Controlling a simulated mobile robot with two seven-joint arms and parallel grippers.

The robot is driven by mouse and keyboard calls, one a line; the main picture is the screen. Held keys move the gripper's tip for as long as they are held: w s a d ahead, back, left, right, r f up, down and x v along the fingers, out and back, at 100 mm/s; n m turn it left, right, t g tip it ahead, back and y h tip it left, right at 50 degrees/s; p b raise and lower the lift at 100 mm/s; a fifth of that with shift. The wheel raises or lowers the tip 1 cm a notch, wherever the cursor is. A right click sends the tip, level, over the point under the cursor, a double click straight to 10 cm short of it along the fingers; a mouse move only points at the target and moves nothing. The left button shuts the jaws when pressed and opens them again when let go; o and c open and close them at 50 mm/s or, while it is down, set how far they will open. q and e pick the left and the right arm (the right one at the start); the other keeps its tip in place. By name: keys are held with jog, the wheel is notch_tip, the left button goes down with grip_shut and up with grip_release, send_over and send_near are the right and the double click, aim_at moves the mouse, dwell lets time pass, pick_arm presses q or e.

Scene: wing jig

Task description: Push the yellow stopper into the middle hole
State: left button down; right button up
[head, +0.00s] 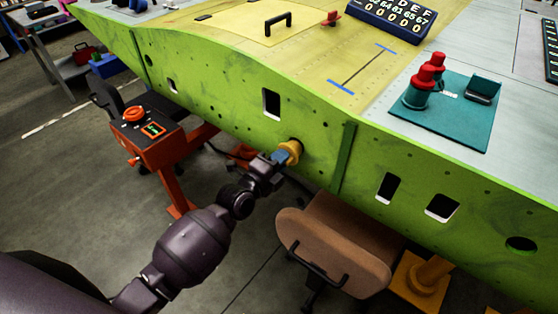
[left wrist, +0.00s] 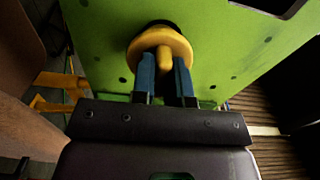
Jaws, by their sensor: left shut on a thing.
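The yellow stopper (head: 289,152) is at the green side wall (head: 225,105), at a round hole between the round hole at the left end (head: 150,61) and the one at the right (head: 521,244). My left gripper (head: 281,157) is shut on the stopper. In the left wrist view its blue fingers (left wrist: 163,75) stand on both sides of the stopper's knob, and the round yellow flange (left wrist: 181,44) faces me. A dark strip of the hole (left wrist: 160,23) shows above the flange. How deep the stopper sits is hidden. My right gripper is not in view.
A brown chair (head: 335,240) stands below the wall, right of my arm. An orange stand with a control box (head: 150,140) is at the left. A teal plate with red-topped parts (head: 450,110) lies on the wing top.

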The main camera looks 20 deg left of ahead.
pick_arm(q)
jog(key=shift+x, duration=1.8)
jog(key=c, duration=1.1)
grip_release()
jog(key=shift+o, duration=0.2)
jog(key=shift+s, duration=0.1)
jog(key=v, duration=1)
jog(key=shift+s+a, duration=0.15)
jog(key=shift+s, duration=0.15)
